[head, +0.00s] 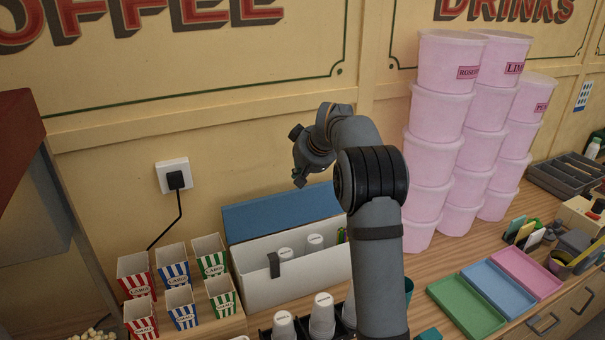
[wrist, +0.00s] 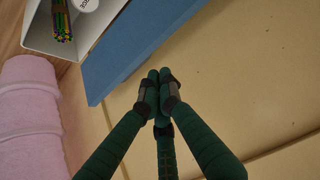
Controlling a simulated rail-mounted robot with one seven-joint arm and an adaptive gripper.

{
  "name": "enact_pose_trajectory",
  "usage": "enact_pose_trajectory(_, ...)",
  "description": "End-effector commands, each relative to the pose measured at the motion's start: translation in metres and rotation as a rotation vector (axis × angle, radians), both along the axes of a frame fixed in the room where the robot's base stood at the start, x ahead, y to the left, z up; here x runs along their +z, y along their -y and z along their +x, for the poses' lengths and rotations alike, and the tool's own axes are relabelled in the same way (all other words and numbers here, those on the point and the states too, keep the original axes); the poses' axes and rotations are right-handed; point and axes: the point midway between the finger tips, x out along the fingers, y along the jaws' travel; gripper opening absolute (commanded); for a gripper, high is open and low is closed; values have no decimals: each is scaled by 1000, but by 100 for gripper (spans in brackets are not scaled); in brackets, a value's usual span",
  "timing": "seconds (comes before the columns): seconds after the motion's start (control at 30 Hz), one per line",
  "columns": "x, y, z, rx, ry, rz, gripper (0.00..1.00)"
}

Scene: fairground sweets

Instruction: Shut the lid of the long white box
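The long white box (head: 300,285) stands on the counter against the wall in the head view. Its blue lid (head: 280,210) is open, raised along the back side. White cups and a bundle of coloured sticks show inside. My gripper (head: 299,180) is above the lid in the head view, with my arm partly in front of it. In the wrist view, my gripper's dark green fingers (wrist: 158,82) are together and empty, just beyond the lid (wrist: 130,45), on its wall side. I cannot tell whether they touch it. The box (wrist: 38,35) shows at top left there.
Striped cartons (head: 180,307) stand left of the box. Stacked pink tubs (head: 434,115) stand to its right. Cup stacks (head: 321,320) stand in front. Green, blue and pink trays (head: 466,308) lie at right. A plug (head: 175,179) sits in the wall.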

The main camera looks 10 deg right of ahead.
Motion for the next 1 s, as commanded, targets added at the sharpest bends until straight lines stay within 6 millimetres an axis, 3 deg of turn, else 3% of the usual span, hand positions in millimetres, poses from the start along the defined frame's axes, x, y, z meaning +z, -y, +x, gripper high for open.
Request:
enact_pose_trajectory(0.5, -58, -8, 48, -2, -2, -3, 0)
enact_pose_trajectory(1.0, -65, -8, 51, -3, 0, -3, 0)
